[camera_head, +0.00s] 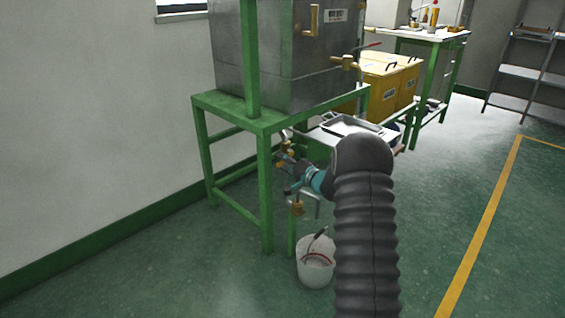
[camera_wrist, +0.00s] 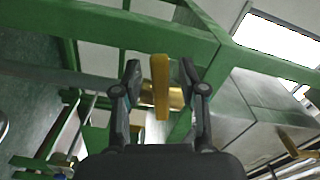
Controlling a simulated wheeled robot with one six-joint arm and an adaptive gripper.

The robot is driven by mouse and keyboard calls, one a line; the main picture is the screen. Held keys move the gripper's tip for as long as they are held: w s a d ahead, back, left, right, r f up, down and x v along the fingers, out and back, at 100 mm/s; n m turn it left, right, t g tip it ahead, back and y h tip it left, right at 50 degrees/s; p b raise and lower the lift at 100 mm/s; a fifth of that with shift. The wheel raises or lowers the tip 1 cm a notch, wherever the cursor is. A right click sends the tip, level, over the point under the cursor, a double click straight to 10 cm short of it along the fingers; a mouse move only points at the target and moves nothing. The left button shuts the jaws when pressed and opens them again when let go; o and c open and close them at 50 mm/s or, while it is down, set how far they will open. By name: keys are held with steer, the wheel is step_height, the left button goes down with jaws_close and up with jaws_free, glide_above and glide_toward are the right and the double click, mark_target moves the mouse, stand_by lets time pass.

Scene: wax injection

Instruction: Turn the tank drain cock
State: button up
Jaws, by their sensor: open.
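In the wrist view a flat brass-coloured drain cock handle (camera_wrist: 160,85) stands upright between the two fingers of my gripper (camera_wrist: 160,72). The fingers are apart, with a visible gap on each side of the handle. A brass body (camera_wrist: 148,97) shows just behind it. In the head view my gripper (camera_head: 287,162) is under the green tank stand, beside its front leg, and small brass parts show around it. My arm hides part of this area. The grey metal tank (camera_head: 285,60) rests on the stand (camera_head: 265,125).
A white bucket (camera_head: 316,270) stands on the floor below my gripper. A metal tray (camera_head: 352,126) is just behind my arm. Green stand legs and rails lie close around my gripper. Yellow boxes (camera_head: 385,95) stand farther back. The floor at right is clear.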

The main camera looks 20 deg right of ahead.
steer(key=v, duration=1.1)
steer(key=shift+s+d, duration=0.2)
steer(key=shift+s, duration=0.15)
